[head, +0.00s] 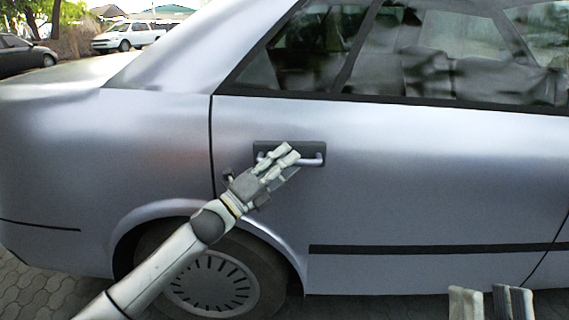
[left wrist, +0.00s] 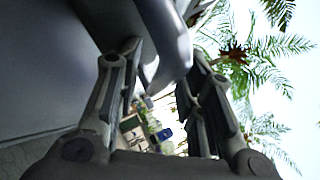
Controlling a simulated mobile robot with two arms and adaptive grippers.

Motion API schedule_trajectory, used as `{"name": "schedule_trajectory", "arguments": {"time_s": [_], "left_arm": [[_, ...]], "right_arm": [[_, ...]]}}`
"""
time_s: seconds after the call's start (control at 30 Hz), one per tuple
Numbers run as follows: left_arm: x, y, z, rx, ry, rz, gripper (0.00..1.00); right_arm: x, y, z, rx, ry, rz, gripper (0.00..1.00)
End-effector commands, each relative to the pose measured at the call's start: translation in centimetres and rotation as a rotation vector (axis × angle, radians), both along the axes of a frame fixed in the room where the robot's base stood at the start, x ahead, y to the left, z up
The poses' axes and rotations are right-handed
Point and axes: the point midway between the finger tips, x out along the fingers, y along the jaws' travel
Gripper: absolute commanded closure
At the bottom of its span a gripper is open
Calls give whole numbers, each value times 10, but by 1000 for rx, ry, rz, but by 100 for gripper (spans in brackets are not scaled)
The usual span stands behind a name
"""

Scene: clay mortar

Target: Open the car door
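The silver-grey car door (head: 430,185) fills the middle and right of the head view, flush with the body at its left seam. Its handle (head: 313,160) is a pale bar over a dark recess. My left gripper (head: 288,158) is at the handle, its fingers covering the handle's left and middle part. In the left wrist view, the grey handle (left wrist: 166,50) lies between the tips of the two spread fingers of my left gripper (left wrist: 165,70). Whether they touch it is unclear. My right gripper (head: 489,300) is at the bottom right edge, only its fingertips visible, with a narrow gap between them.
The rear wheel (head: 213,283) and its arch are below my left arm. The door window (head: 455,60) is above the handle. A dark trim strip (head: 430,249) runs low along the door. Paving (head: 35,295) shows at lower left. Parked cars stand far behind.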

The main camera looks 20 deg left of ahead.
Motion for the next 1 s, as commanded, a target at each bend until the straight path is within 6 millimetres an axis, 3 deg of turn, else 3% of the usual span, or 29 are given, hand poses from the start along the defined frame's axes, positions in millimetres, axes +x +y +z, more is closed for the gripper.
{"name": "schedule_trajectory", "arguments": {"time_s": [0.2, 0.5, 1.0], "left_arm": [[0, 0, 0, -1, 1, 0, 65], [0, 0, 0, -1, 1, 0, 100], [1, -6, -1, -1, 2, 1, 100]], "right_arm": [[0, 0, 0, 0, 0, 0, 60], [0, 0, 0, 0, 0, 0, 60], [2, 0, 0, -1, 10, 0, 60]]}}
